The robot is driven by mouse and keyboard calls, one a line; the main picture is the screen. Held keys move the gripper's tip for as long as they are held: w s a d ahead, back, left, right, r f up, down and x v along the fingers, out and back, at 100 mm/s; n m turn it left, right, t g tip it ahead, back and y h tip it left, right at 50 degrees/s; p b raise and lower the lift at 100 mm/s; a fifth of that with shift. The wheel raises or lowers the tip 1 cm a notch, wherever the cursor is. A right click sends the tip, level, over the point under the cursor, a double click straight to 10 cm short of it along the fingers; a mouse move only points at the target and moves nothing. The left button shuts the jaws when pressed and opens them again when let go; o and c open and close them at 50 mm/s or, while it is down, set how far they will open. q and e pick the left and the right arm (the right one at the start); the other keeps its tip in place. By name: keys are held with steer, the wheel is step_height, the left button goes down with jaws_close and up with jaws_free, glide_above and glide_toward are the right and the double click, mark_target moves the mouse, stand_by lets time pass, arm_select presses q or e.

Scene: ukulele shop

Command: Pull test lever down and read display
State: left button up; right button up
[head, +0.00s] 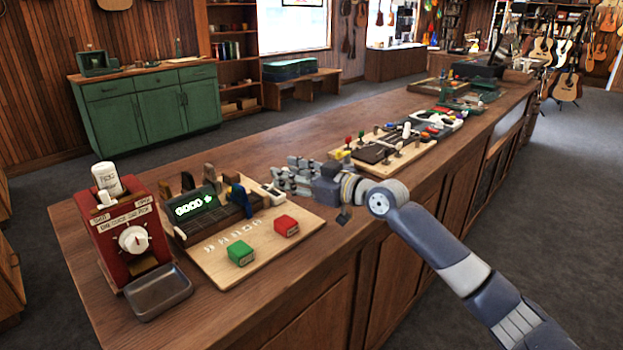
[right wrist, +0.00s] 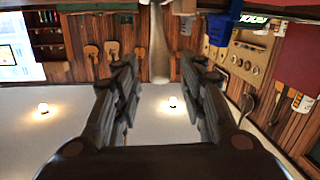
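The display shows at the edge of the right wrist view too (right wrist: 253,18). A blue part (head: 236,195) stands beside the display; a blue part is also in the right wrist view (right wrist: 220,28). My right gripper (head: 276,180) is at the device's right end. Its fingers are spread, and a pale upright bar (right wrist: 160,45) shows in the gap, perhaps the lever; I cannot tell whether they touch. My left gripper is out of view.
A green block (head: 240,252) and a red block (head: 286,226) are on the board's front part. A red machine (head: 130,242) with a white dial stands left, a grey tray (head: 158,292) before it. Another board with small parts (head: 385,150) lies farther along the counter.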

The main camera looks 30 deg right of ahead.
steer(key=v, duration=1)
steer(key=shift+s, duration=0.15)
steer(key=shift+d, duration=0.1)
